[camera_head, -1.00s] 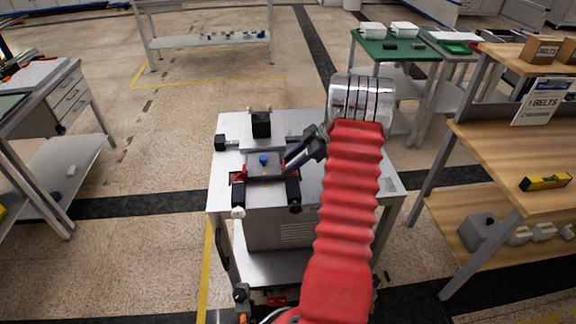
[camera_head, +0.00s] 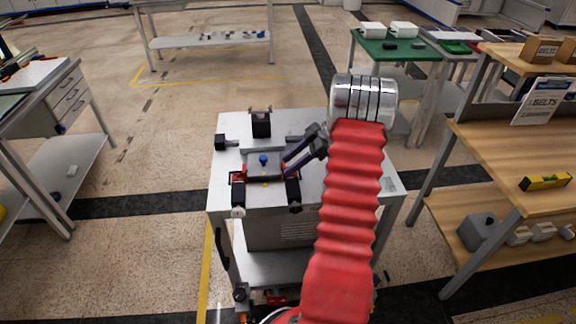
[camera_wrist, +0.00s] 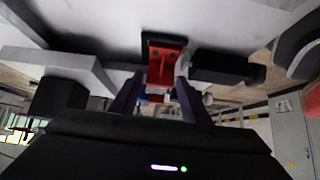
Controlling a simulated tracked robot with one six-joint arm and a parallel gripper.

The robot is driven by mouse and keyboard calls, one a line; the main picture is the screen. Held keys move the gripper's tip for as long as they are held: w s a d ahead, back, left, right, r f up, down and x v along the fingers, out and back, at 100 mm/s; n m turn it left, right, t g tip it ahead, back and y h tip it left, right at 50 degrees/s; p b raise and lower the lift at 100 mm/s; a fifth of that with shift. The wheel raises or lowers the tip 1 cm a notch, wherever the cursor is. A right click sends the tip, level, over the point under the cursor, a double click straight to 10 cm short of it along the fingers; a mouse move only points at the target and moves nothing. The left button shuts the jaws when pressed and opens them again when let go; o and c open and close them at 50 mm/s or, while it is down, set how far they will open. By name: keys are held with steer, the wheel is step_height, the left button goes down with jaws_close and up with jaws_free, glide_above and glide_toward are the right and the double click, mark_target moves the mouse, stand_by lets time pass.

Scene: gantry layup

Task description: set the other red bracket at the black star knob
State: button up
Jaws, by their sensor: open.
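My gripper (camera_head: 297,152) has dark purple fingers and is open. It hangs over the right side of the fixture plate (camera_head: 262,163) on the grey cart. In the wrist view, a red bracket (camera_wrist: 166,66) shows beyond and between my two fingers (camera_wrist: 160,100), against a black block; I see no clear contact with it. In the head view, a red part (camera_head: 238,178) shows at the plate's left edge. A dark knob (camera_head: 295,209) at the front right of the fixture may be the black star knob; its shape is too small to tell. A pale knob (camera_head: 238,212) is at the front left.
A blue knob (camera_head: 263,159) stands on the plate. A black block (camera_head: 261,124) with two prongs stands behind it, and a smaller black block (camera_head: 220,142) is at the left. The cart top (camera_head: 313,190) is clear toward the front right. A wooden bench (camera_head: 520,135) stands further right.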

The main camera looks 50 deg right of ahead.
steer(key=v, duration=1.1)
stand_by(0.5)
steer(key=w+a+r+m+g+h, duration=0.1)
steer(key=a+r, duration=0.3)
steer(key=a, duration=0.5)
steer(key=w+a+r+m+g+h, duration=0.1)
steer(key=a+r+m, duration=0.1)
steer(key=a+r, duration=0.5)
steer(key=w+a+r+m+g+h, duration=0.1)
steer(key=a+r, duration=0.1)
steer(key=a, duration=0.9)
steer(key=s+a+m+t+h, duration=0.1)
steer(key=s+a+m+h, duration=0.1)
steer(key=s+a, duration=0.6)
steer(key=s+a+r+m+t+h, duration=0.1)
steer(key=s+a+m, duration=0.3)
steer(key=s+a, duration=0.4)
steer(key=a, duration=0.4)
steer(key=shift+a+r+t+h, duration=0.2)
steer(key=shift+a+t+h, duration=0.05)
steer(key=shift+t+h, duration=0.15)
